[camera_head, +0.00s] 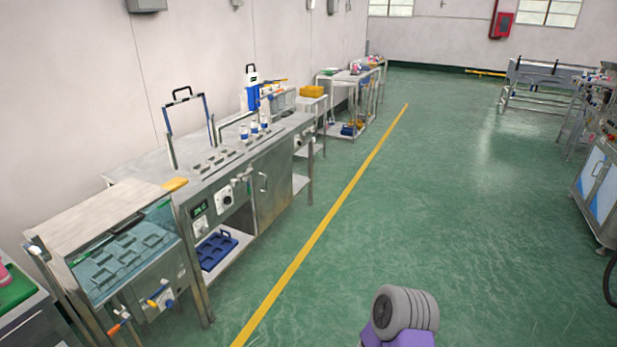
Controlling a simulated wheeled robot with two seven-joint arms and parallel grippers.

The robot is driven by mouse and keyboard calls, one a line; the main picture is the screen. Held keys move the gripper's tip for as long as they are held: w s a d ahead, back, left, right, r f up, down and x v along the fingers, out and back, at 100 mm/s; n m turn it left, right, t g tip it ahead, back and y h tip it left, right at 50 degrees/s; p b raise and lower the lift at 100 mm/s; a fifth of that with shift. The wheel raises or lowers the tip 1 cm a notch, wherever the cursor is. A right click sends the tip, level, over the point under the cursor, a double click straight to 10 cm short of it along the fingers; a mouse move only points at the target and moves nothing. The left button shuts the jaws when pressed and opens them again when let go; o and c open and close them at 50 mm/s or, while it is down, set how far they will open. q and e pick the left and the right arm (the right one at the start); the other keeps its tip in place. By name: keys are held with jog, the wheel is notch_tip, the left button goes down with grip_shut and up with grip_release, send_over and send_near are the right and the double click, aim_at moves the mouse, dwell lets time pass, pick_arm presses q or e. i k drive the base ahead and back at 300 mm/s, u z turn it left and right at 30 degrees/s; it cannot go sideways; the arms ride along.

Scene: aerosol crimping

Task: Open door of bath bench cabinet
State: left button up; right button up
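A steel bench cabinet (273,181) stands along the left wall. Its door faces the aisle, has a vertical handle (263,182) and looks shut. To its left on the same bench front are a control panel (224,198) and an open lower shelf with a blue tray (216,250). A grey and purple rounded part at the bottom centre looks like one of my arm links, well apart from the bench. Neither gripper shows in the view.
A glass-fronted water bath (122,250) with orange and blue valves stands at the near left. A yellow line (318,232) runs along the green floor before the benches. The aisle is clear. Machines (598,190) stand at the right edge.

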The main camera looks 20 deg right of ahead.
aim_at(271, 180)
jog(key=z, duration=0.85)
jog(key=i, duration=3.25)
jog(key=u, duration=1.9)
jog(key=i, duration=0.5)
jog(key=u, duration=0.35)
